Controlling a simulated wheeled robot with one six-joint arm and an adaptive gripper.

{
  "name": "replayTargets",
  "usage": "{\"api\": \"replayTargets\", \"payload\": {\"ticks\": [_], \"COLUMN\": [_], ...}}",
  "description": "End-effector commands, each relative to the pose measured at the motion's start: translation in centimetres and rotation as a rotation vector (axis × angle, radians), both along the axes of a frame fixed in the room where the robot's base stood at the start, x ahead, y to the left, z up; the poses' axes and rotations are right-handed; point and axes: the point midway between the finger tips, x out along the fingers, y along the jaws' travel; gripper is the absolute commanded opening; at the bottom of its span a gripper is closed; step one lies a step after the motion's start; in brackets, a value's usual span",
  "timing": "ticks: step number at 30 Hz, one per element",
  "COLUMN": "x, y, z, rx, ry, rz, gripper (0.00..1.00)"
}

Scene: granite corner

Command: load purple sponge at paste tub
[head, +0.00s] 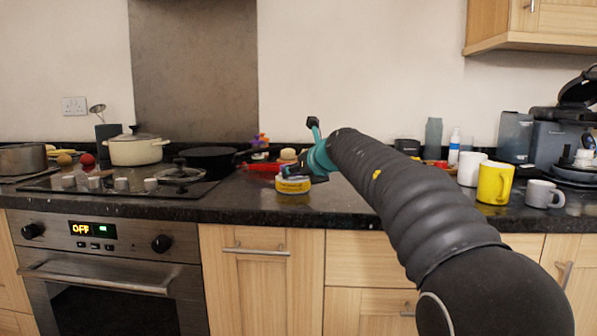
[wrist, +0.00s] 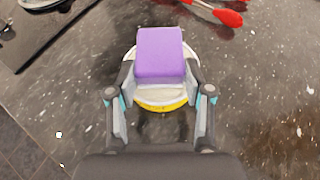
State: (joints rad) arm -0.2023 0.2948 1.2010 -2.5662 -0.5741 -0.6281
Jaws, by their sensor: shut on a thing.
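The purple sponge (wrist: 160,53) is between the fingers of my gripper (wrist: 160,76) in the wrist view, and the gripper is shut on it. Below it is the paste tub (wrist: 163,104), round with a yellow side and a pale top. The sponge covers the far part of the tub's opening; I cannot tell whether it touches the paste. In the head view the yellow paste tub (head: 293,186) stands on the dark counter, with my gripper (head: 292,170) just above it. The sponge is not clear there.
A red-handled utensil (wrist: 226,17) lies beyond the tub. The hob (head: 110,184) with pans is to the left. A yellow mug (head: 494,183), a white mug (head: 470,168) and a grey mug (head: 543,194) stand to the right.

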Motion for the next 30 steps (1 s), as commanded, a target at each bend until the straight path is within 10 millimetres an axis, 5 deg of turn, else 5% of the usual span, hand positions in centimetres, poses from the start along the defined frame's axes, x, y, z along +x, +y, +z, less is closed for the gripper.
{"api": "replayTargets", "payload": {"ticks": [30], "x": [0.0], "y": [0.0], "z": [6.6], "rx": [0.001], "ry": [-0.004], "rz": [-0.001], "gripper": [0.33]}}
